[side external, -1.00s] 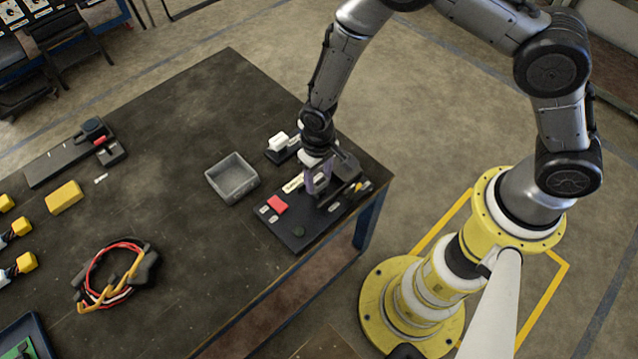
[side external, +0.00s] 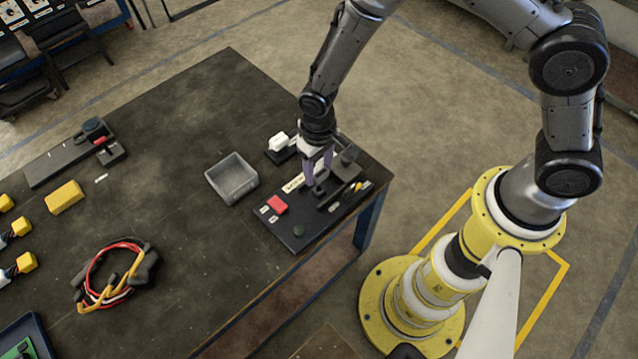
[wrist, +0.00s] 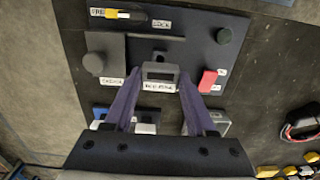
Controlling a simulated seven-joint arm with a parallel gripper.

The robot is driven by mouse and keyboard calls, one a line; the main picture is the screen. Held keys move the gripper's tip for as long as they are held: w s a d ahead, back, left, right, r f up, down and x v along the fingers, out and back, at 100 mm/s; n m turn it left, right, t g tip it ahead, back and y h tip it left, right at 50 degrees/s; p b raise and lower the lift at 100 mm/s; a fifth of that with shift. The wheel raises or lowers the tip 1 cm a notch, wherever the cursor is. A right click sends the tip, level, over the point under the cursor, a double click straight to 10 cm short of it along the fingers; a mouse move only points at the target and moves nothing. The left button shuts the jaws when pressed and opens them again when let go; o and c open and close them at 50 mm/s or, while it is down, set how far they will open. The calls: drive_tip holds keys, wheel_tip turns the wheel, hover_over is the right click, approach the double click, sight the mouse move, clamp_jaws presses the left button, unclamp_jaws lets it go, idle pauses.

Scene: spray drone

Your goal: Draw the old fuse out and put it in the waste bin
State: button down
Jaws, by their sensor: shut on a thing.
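My gripper (side external: 319,174) is shut on a small grey block, which I take for the old fuse (wrist: 160,73). In the wrist view its two purple fingers stand on either side of the block, and my gripper also shows there (wrist: 160,80). In the side view it is over the black panel (side external: 287,237), and the block is mostly lost among dark parts. I cannot tell how clear of the panel it is. A grey open-topped box, apparently the waste bin (side external: 232,180), stands left of the panel and looks empty.
The panel bears a red block (side external: 278,204), a dark green knob (side external: 299,231) and a raised black cover (side external: 345,158). A white block (side external: 278,142) on a black holder stands behind. A cable loop (side external: 115,275) and yellow block (side external: 64,197) lie left. Table between is clear.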

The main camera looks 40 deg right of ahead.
drive_tip(key=shift+r, duration=0.45)
drive_tip(key=shift+s, duration=0.1)
drive_tip(key=shift+r, duration=0.3)
drive_tip(key=w+a+r, duration=0.5)
drive_tip(key=w+a, duration=0.1)
drive_tip(key=a, duration=0.1)
hover_over(234, 182)
drive_tip(key=shift+f, duration=6.3)
drive_tip(key=shift+f, duration=0.15)
